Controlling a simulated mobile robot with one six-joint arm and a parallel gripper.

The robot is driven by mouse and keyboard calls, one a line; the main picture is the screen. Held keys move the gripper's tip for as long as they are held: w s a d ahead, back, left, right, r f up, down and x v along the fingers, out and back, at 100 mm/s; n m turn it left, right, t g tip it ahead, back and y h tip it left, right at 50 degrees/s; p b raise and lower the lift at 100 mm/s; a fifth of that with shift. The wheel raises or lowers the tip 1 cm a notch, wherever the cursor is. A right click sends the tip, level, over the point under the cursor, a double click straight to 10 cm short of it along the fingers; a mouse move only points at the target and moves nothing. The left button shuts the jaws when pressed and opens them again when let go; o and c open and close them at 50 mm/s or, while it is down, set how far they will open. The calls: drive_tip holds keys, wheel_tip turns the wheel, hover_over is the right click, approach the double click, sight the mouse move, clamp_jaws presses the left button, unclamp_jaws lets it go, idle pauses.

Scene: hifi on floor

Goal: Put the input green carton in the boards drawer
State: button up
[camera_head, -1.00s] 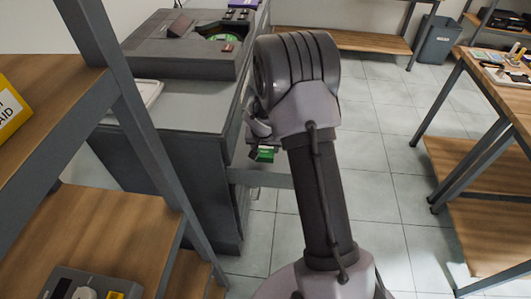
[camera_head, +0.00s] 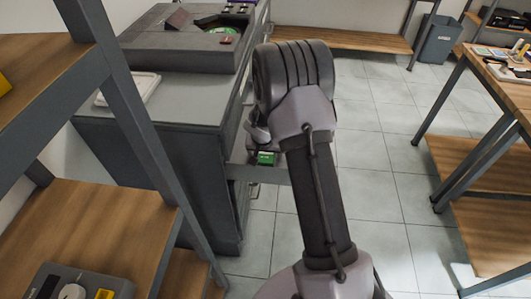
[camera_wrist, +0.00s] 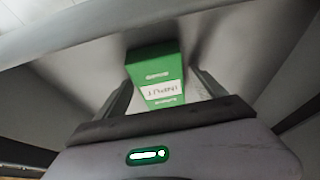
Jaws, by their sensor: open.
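The green carton (camera_wrist: 158,72), labelled INPUT, sits between the two fingers of my gripper (camera_wrist: 162,80) in the wrist view. The gripper is open, with a finger on each side of the carton; contact cannot be told. In the head view the carton (camera_head: 267,158) shows as a small green patch beside my wrist, which hides the gripper. A grey drawer (camera_head: 279,176) juts out from the dark cabinet there. The wrist view shows pale grey drawer surfaces (camera_wrist: 240,45) around the carton. It appears to be inside the drawer. No drawer label is readable.
The grey cabinet (camera_head: 180,108) carries a machine (camera_head: 185,50) and a white tray (camera_head: 128,90). A wooden shelf unit (camera_head: 95,225) stands close at left. A wooden table (camera_head: 505,95) stands at right. Tiled floor (camera_head: 390,185) is free between.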

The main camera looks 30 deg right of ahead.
drive_tip(key=shift+r, duration=0.1)
drive_tip(key=s+a+f+p+v, duration=0.1)
drive_tip(key=p+v, duration=0.3)
drive_tip(key=v, duration=2.4)
drive_tip(key=s+a+r+y, duration=0.1)
drive_tip(key=s+a+r, duration=0.2)
drive_tip(key=s, duration=0.3)
drive_tip(key=s+a+r+n+t+y, duration=0.1)
drive_tip(key=s+a+r+y, duration=0.1)
drive_tip(key=s+a, duration=0.3)
drive_tip(key=s+a+r+n+t+y, duration=0.1)
drive_tip(key=s+a+r, duration=0.3)
drive_tip(key=s, duration=0.5)
drive_tip(key=shift+s+a+r+y, duration=0.2)
drive_tip(key=shift+a+r+y, duration=0.15)
drive_tip(key=shift+r, duration=0.15)
